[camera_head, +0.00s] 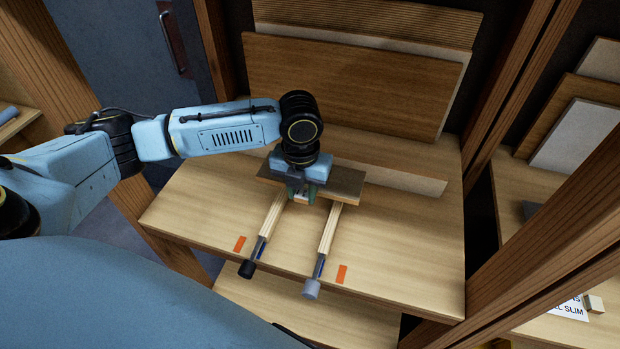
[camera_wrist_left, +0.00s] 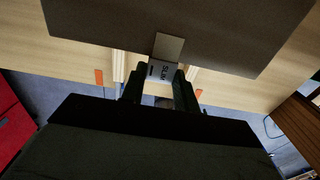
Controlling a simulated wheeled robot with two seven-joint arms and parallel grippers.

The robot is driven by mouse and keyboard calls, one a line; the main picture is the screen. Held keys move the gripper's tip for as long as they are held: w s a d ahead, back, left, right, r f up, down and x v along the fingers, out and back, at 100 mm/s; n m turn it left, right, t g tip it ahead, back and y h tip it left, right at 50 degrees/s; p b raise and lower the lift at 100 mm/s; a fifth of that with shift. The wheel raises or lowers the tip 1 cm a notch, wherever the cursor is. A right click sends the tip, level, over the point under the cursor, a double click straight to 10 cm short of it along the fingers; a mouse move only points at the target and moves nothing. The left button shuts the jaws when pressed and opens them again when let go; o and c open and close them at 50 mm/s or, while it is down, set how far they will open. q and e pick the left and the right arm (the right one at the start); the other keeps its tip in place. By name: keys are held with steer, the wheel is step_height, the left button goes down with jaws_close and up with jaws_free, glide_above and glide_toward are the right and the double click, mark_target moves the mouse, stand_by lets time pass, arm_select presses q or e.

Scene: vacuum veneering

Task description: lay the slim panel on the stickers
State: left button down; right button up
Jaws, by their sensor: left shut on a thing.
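The slim panel (camera_head: 346,184) is a brown board with a small tab, marked SLIM, at its near edge. My left gripper (camera_head: 302,193) is shut on this tab; in the left wrist view the label (camera_wrist_left: 162,72) shows between the fingers, with the panel's dark face (camera_wrist_left: 215,30) beyond. The panel covers the far ends of two pale strips; I cannot tell whether it touches them. Two orange stickers, left (camera_head: 240,243) and right (camera_head: 341,273), lie bare near the table's front edge, nearer than the panel. My right gripper is not in view.
The two strips, left (camera_head: 273,217) and right (camera_head: 328,231), have dark and grey end caps over the front edge of the table (camera_head: 410,245). Large boards (camera_head: 345,85) lean at the back. Wooden posts stand on both sides. The table's right part is clear.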

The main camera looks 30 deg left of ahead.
arm_select(q)
steer(key=shift+s, duration=0.25)
steer(key=shift+r+p, duration=0.15)
steer(key=shift+p, duration=0.4)
steer(key=shift+f, duration=0.3)
step_height(320, 180, down, 3)
steer(key=shift+w+f+b, duration=0.1)
steer(key=shift+f+b, duration=0.1)
steer(key=shift+b, duration=0.65)
steer(key=shift+f+b, duration=0.4)
steer(key=shift+f, duration=0.5)
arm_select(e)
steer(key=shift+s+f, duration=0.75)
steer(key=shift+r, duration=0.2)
arm_select(q)
steer(key=shift+p, duration=0.45)
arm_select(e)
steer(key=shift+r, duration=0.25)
arm_select(q)
steer(key=shift+f+p, duration=0.1)
steer(key=shift+p, duration=0.25)
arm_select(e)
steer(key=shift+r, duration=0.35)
